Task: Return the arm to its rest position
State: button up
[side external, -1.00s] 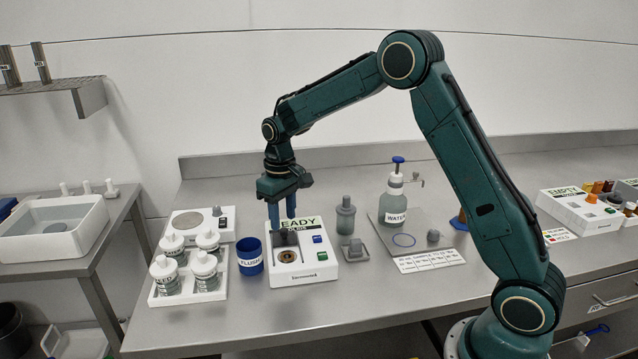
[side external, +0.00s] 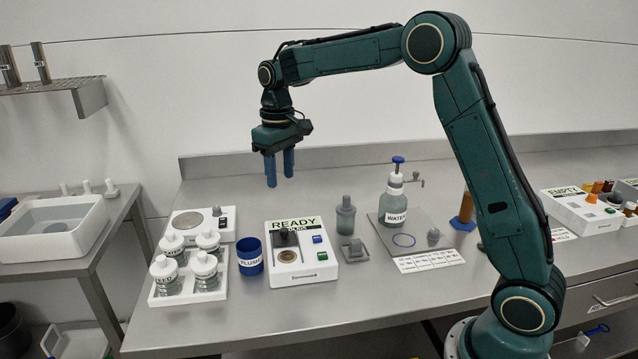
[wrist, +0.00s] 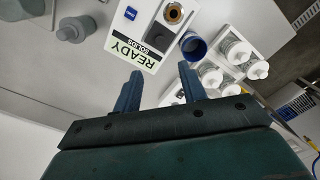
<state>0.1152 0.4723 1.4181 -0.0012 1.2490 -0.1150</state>
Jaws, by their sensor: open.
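My gripper (side external: 280,168) hangs pointing down in the side external view, above the back part of the bench. Its two blue fingers are apart with nothing between them. It is clear of the white device labelled READY (side external: 301,270), which stands below it and slightly to the right. In the wrist view my gripper (wrist: 158,92) also shows its two fingers spread, with the READY device (wrist: 150,35) beyond them.
A blue FLUSH cup (side external: 250,257) and a white tray of several bottles (side external: 188,296) stand left of the device. A grey bottle (side external: 345,216) and a WATER pump bottle (side external: 394,206) stand to its right. The space around my raised arm is clear.

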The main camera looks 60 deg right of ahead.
jog(key=s+a+r+t, duration=0.2)
jog(key=s+r, duration=0.2)
jog(key=s, duration=0.4)
jog(key=s+a+r+t, duration=0.15)
jog(key=s+r, duration=0.25)
jog(key=s, duration=0.5)
jog(key=s+a+f+t, duration=0.1)
jog(key=s+f, duration=0.1)
jog(key=s, duration=0.5)
jog(key=s+a+f+t, duration=0.1)
jog(key=s, duration=0.6)
jog(key=shift+s+f, duration=0.35)
jog(key=shift+f, duration=0.05)
